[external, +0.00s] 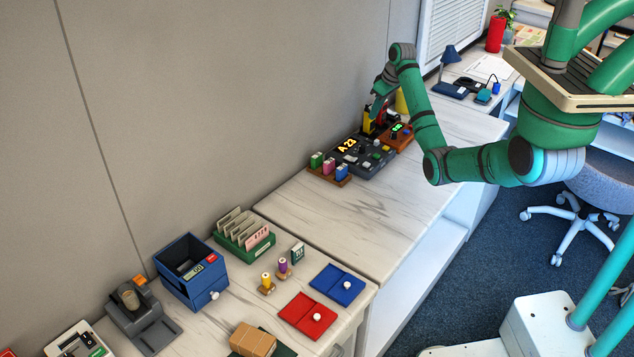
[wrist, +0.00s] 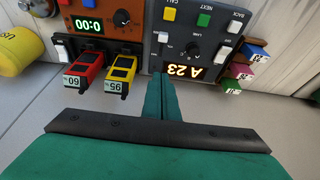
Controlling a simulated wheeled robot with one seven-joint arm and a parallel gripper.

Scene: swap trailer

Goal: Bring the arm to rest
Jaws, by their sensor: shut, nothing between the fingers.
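My green arm reaches over the right part of the marble-topped counter (external: 350,221) in the external view. My gripper (external: 379,101) hangs close to the wall, above a dark control panel (external: 361,157) with a lit "A 23" display. In the wrist view my gripper (wrist: 161,80) has its two fingers together with nothing between them. The fingertips lie in front of the control panel (wrist: 205,45), beside its display. I cannot tell whether they touch it.
An orange-brown device (wrist: 100,22) reading 0:00 stands beside the panel, with a red cartridge (wrist: 86,71) and a yellow one (wrist: 119,73). A rack of coloured blocks (external: 329,172) stands left of the panel. A blue box (external: 191,272) and red tray (external: 307,316) are farther left. The counter's front middle is clear.

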